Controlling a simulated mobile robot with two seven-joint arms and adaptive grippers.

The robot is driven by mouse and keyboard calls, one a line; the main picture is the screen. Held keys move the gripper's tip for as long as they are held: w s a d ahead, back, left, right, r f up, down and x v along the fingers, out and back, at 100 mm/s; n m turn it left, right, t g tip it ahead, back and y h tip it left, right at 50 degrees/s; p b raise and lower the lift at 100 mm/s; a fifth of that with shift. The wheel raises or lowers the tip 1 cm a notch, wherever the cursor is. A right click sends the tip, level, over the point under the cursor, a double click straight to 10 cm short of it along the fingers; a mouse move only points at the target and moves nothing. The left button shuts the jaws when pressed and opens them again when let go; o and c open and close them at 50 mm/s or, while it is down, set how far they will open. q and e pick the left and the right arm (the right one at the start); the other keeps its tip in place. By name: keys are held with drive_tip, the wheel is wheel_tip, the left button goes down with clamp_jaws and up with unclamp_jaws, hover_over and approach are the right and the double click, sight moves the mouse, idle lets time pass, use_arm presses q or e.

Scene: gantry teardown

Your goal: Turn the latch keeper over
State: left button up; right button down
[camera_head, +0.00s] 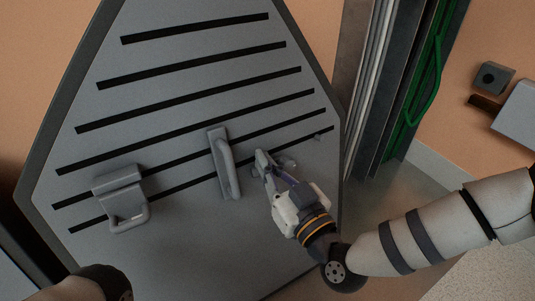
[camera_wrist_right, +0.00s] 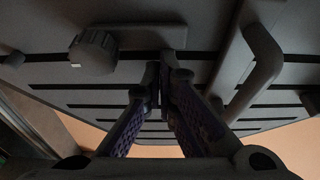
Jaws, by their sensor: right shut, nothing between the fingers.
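A grey piece that I take to be the latch keeper (camera_head: 262,163) sits on the slotted panel at the tips of my right gripper (camera_head: 266,170). In the right wrist view it appears as a flat bar (camera_wrist_right: 135,37) with a tab at its right end. My right gripper (camera_wrist_right: 166,78) is shut with nothing held, its fingertips close in front of that tab. I cannot tell whether they touch it. A round dark knob (camera_wrist_right: 92,52) sits at the bar's left end. My left gripper is not in view.
The grey panel (camera_head: 160,80) has several dark slots. A bar handle (camera_head: 223,165) stands left of my right gripper, and a bracket with a loop (camera_head: 121,199) is farther left. Green cables (camera_head: 425,75) run along a metal frame on the right.

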drive_tip(key=shift+s+f+n, duration=0.15)
drive_tip(key=shift+f+n, duration=0.1)
drive_tip(key=shift+n, duration=0.05)
